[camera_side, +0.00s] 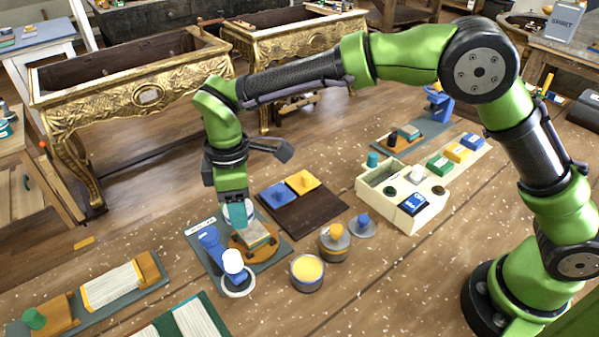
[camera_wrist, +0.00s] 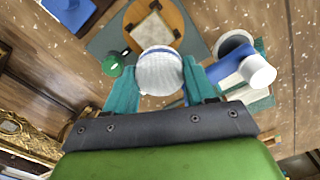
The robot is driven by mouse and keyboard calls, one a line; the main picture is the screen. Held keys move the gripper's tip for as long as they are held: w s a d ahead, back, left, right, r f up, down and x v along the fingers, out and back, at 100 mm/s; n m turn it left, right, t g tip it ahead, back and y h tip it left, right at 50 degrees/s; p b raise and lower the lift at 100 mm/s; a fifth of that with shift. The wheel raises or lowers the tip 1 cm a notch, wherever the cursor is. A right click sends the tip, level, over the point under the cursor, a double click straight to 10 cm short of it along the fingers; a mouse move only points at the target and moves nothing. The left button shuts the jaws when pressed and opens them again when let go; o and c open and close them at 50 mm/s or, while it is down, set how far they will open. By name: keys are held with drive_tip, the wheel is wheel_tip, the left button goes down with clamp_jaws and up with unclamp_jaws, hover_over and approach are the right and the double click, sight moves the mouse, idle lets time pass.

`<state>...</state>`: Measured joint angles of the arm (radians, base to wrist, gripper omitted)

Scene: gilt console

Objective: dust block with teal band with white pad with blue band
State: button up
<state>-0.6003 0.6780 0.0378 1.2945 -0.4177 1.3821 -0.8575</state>
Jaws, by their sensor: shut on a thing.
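My gripper (camera_side: 236,218) points down with its teal fingers shut on a white round pad (camera_wrist: 159,72). A little blue shows beside the pad at the fingers, and part of the pad is hidden by them. A pale block (camera_side: 256,236) sits on a round orange-brown wooden base just below my gripper; its band is hard to make out. In the wrist view the block (camera_wrist: 153,32) lies beyond the pad, partly covered by it. I cannot tell whether pad and block touch.
A blue stand with a white cylinder (camera_side: 233,262) is close in front of the block, on the same grey mat (camera_side: 197,238). A yellow-topped tin (camera_side: 307,270) stands to the right. A dark board (camera_side: 305,213) and a cream box (camera_side: 373,185) lie farther right.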

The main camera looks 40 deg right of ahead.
sight(244, 236)
drive_tip(key=shift+f, duration=2.8)
drive_tip(key=shift+d, duration=2.05)
drive_tip(key=shift+a, duration=2.05)
drive_tip(key=shift+d, duration=2)
drive_tip(key=shift+s, duration=0.15)
drive_tip(key=shift+a, duration=2)
drive_tip(key=shift+d+r, duration=0.1)
drive_tip(key=shift+d, duration=1.95)
wheel_tip(244, 236, up, 8)
drive_tip(key=shift+f, duration=0.2)
drive_tip(key=shift+r, duration=0.1)
